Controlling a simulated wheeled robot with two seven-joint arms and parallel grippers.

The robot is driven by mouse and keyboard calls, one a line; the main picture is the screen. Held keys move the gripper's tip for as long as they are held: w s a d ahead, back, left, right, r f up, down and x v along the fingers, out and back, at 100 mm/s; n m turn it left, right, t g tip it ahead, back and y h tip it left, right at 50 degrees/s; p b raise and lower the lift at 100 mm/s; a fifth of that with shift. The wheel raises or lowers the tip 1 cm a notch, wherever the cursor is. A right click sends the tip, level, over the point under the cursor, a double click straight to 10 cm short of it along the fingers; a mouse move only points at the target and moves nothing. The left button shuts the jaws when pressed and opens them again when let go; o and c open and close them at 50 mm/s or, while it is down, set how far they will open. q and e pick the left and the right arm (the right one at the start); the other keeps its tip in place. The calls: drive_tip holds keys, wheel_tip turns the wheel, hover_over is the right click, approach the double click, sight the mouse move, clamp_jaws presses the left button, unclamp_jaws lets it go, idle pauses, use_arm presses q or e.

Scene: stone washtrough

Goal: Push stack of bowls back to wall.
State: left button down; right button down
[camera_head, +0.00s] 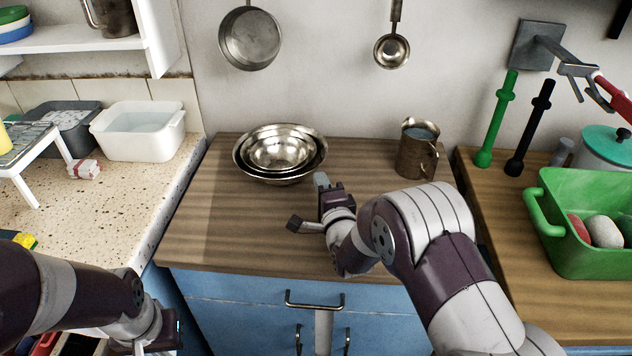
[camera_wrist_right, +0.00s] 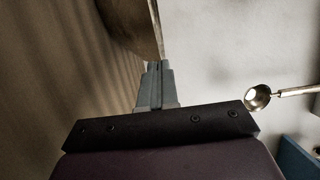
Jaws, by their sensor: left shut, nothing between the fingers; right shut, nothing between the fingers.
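The stack of nested metal bowls (camera_head: 279,180) stands upright on the wooden counter, towards the back and near its left side. A narrow strip of counter seems to lie between it and the wall (camera_head: 300,95). My right gripper (camera_head: 321,181) is shut and empty at the stack's front right. In the right wrist view its closed fingertips (camera_wrist_right: 155,66) are close to the side of a bowl (camera_wrist_right: 132,25); I cannot tell whether they touch. My left gripper (camera_head: 172,330) is low at the front left, shut and empty, away from the bowls.
A metal jug (camera_head: 414,157) stands on the counter right of the stack. A pan (camera_head: 250,40) and a ladle (camera_head: 392,50) hang on the wall above. A white basin (camera_head: 140,140) is on the left worktop, and a green crate (camera_head: 575,250) on the right one. The counter's front left is clear.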

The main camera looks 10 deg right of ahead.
sight(291, 177)
drive_tip(key=shift+w+a, duration=0.5)
drive_tip(key=shift+a, duration=0.05)
drive_tip(key=shift+w+a+f+b, duration=0.15)
drive_tip(key=shift+w+a+b, duration=0.05)
drive_tip(key=shift+a+b, duration=0.1)
drive_tip(key=w+a+b, duration=0.2)
drive_tip(key=w+a, duration=0.2)
drive_tip(key=shift+a+b, duration=0.2)
drive_tip(key=shift+b, duration=0.2)
drive_tip(key=shift+w+a, duration=0.1)
drive_tip(key=shift+a, duration=0.05)
